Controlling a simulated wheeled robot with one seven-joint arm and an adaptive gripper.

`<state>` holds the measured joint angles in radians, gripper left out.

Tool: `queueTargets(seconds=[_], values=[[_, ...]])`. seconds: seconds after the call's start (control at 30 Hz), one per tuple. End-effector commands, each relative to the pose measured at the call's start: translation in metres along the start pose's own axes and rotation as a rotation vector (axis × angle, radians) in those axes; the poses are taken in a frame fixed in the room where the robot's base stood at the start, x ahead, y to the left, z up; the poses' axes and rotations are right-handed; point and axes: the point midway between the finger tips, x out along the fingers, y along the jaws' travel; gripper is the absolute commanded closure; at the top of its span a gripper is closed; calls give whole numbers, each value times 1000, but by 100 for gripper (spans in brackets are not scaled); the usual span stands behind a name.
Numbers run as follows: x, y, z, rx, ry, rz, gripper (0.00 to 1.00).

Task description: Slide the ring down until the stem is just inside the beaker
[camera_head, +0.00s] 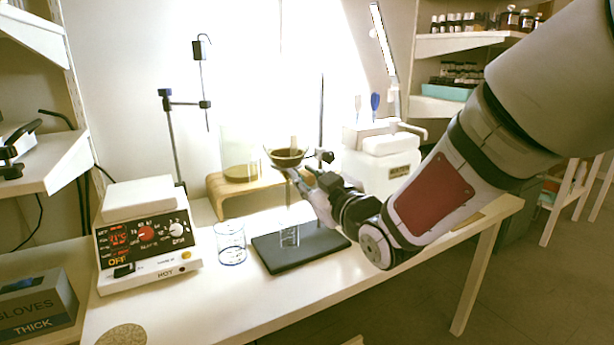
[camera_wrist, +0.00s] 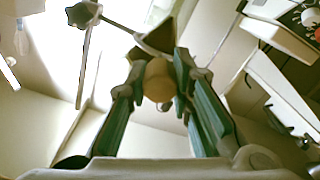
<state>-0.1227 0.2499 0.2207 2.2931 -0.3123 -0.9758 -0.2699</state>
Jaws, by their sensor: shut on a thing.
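The ring (camera_head: 272,153) stands out from the stand's upright rod (camera_head: 321,105) on a dark clamp (camera_head: 325,157). It carries a funnel (camera_head: 287,160) with brown contents. The pale stem (camera_head: 288,195) hangs below, above a small clear beaker (camera_head: 290,237) on the dark base plate. The stem's lower end is too faint to place exactly against the beaker rim. My gripper (camera_head: 300,177) is shut just below the funnel, at the ring. In the wrist view my gripper (camera_wrist: 160,72) closes around a rounded tan part (camera_wrist: 158,82) below the dark ring or funnel (camera_wrist: 160,38).
An empty glass beaker (camera_head: 230,245) stands on the table left of the base plate (camera_head: 300,247). A hot plate (camera_head: 147,235) is farther left. A wooden riser (camera_head: 225,190) with a jar (camera_head: 240,155) and a white device (camera_head: 380,160) are behind. The front table strip is clear.

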Motion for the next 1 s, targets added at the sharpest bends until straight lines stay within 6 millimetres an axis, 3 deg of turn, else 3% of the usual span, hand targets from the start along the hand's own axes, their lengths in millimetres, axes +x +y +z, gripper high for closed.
queueTargets(seconds=[0.03,0.23,0.73,0.77,0.83,1.0], values=[[0,-6,13,0,0,-1,100],[0,-13,31,0,0,-1,100],[0,-15,35,0,-1,-1,100],[0,-15,35,0,0,-1,75],[0,-15,35,0,0,-1,59],[0,-15,35,0,0,0,58]])
